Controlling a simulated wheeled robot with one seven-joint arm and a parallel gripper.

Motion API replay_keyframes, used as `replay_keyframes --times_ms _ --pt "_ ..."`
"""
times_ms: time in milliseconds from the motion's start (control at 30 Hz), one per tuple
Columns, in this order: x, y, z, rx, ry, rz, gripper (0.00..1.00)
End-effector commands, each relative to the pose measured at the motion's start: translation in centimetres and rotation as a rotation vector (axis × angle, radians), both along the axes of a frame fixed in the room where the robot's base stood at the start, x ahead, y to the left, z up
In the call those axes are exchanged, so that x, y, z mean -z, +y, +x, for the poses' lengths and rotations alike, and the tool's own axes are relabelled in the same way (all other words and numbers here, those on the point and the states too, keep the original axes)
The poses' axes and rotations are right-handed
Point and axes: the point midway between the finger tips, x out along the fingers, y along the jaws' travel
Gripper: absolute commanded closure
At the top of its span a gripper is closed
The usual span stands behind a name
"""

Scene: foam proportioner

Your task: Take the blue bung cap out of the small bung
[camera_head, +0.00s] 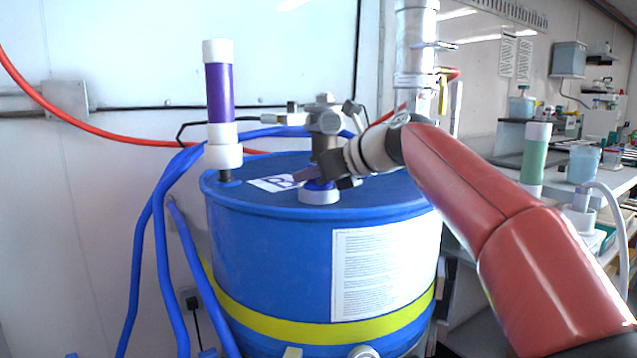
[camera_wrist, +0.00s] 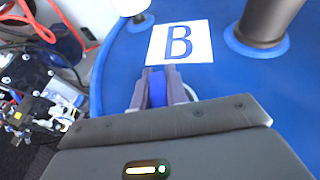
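The blue drum (camera_head: 290,270) stands in the middle of the head view. A white ring, which looks like the small bung (camera_head: 319,196), is on its top. The blue bung cap (camera_head: 318,184) shows as a sliver of blue just above that ring, under my gripper (camera_head: 304,174). In the wrist view, the cap (camera_wrist: 157,88) fills the narrow gap between the two fingers of my gripper (camera_wrist: 158,95), so they look shut on it. I cannot tell whether the cap is seated or slightly raised.
A purple tube (camera_head: 220,93) with white collars stands at the drum's left. A "B" label (camera_wrist: 180,43) lies flat on the drum top beyond the fingers. A dark cylinder (camera_wrist: 268,20) stands right of it. Blue hoses (camera_head: 160,240) hang down left. A cluttered bench is at right.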

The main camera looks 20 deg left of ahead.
Motion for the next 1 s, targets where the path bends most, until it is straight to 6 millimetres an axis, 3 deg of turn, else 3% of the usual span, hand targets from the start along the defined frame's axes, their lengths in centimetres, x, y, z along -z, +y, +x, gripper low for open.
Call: replay_keyframes --times_ms 100,467,667,800,1000 --pt "0.0 0.0 0.0 0.0 0.0 0.0 1.0" --pt "-0.5 0.0 0.0 0.0 -0.001 0.0 1.0" --pt "-3.0 0.0 0.0 -0.001 -0.003 0.001 1.0" --pt "-6.2 0.0 0.0 -0.001 -0.003 0.001 1.0" --pt "-8.3 0.1 0.1 -0.002 -0.002 0.001 1.0"
